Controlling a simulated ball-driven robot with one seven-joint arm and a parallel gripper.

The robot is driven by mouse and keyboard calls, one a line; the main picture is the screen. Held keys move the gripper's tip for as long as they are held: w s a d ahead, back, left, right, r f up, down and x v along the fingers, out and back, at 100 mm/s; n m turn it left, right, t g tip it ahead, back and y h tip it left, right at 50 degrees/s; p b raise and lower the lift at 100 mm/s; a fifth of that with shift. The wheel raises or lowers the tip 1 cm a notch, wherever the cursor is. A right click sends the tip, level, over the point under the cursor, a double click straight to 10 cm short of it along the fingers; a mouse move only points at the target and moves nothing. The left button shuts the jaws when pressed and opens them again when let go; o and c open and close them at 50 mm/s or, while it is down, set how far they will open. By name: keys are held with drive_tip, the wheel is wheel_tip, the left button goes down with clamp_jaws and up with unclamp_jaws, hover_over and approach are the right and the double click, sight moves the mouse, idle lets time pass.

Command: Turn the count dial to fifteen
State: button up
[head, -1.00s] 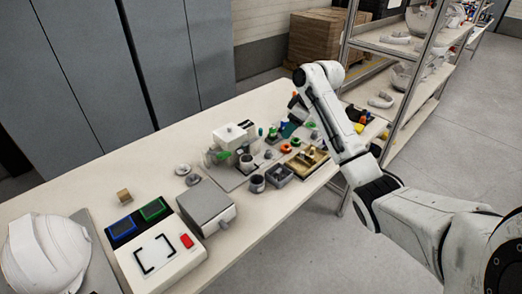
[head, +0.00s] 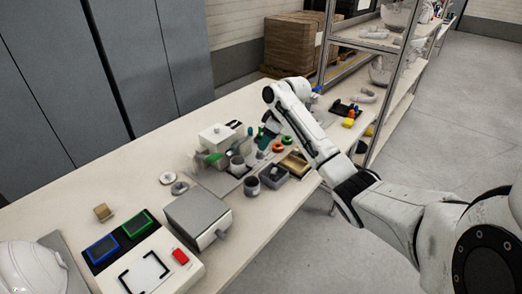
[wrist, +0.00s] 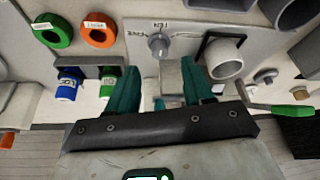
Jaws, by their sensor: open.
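The count dial (wrist: 158,45) shows in the wrist view as a small grey knob on a light panel. Small printed marks sit beside and above it, too blurred to read surely; its setting cannot be told. My gripper (wrist: 160,70) has two teal fingers, spread apart with nothing held. The dial lies just beyond the fingertips, apart from them as far as I can tell. In the head view my gripper (head: 264,135) hangs over the far part of the bench, beside the white box (head: 222,134). The dial cannot be made out there.
A grey cup (wrist: 225,60) in a black square outline sits right of the dial. Green (wrist: 52,31) and orange (wrist: 98,30) rings lie left, with a blue bottle (wrist: 67,88) below. A grey box (head: 198,215) and a helmet (head: 28,270) stand nearer on the bench.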

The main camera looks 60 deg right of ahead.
sight(260, 154)
drive_tip(key=x, duration=0.5)
drive_tip(key=shift+w+f, duration=0.1)
drive_tip(key=shift+f, duration=0.25)
clamp_jaws()
